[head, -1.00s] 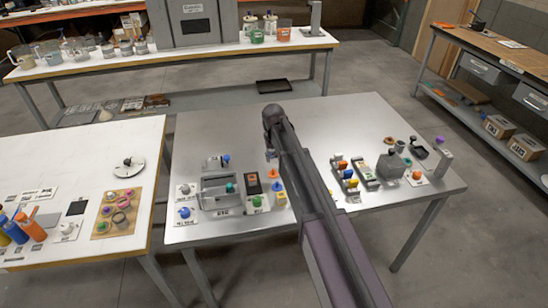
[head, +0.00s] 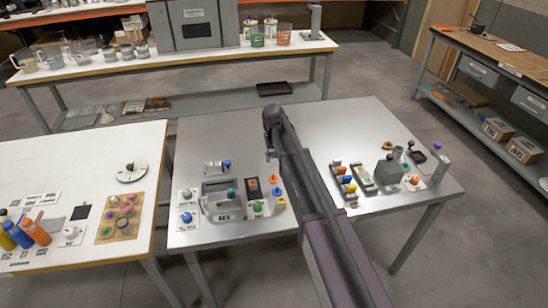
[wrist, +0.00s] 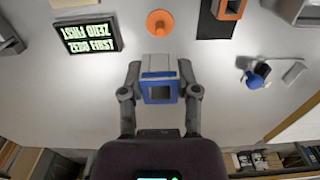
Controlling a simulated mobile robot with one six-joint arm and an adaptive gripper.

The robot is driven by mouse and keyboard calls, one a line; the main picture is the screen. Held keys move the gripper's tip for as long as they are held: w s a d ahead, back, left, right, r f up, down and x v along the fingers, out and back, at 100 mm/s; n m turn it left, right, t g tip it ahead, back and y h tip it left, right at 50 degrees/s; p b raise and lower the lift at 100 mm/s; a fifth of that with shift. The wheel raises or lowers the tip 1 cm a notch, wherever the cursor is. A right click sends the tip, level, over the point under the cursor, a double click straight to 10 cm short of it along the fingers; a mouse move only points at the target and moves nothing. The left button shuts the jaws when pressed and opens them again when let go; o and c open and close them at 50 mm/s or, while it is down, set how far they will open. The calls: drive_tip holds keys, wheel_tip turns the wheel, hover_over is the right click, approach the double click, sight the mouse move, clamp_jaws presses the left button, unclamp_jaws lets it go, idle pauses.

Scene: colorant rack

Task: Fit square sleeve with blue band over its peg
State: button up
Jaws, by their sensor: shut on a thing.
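My gripper (wrist: 160,90) is shut on the square sleeve with the blue band (wrist: 160,80) in the wrist view. The sleeve is a grey square piece with a blue band around its near end and a dark opening. One finger presses on each side of it. It is held over a bare part of the metal table. In the head view my gripper (head: 271,154) is small, beside my arm near the table's middle. I cannot tell which peg belongs to this sleeve.
In the wrist view an orange round piece (wrist: 160,22) stands ahead of the sleeve. An orange square piece (wrist: 230,8) is at the top right, a blue knob (wrist: 258,75) at the right, and a "ZERO FIRST" display (wrist: 90,37) at the left. The table's far half is clear.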

drive_tip(key=shift+s, duration=0.1)
hover_over(277, 188)
drive_tip(key=shift+f, duration=0.15)
idle(0.6)
idle(0.4)
drive_tip(key=shift+f+b, duration=2.9)
drive_tip(key=shift+b, duration=0.15)
drive_tip(key=shift+f+b, duration=1.95)
drive_tip(key=o, duration=0.9)
drive_tip(key=shift+o, duration=0.2)
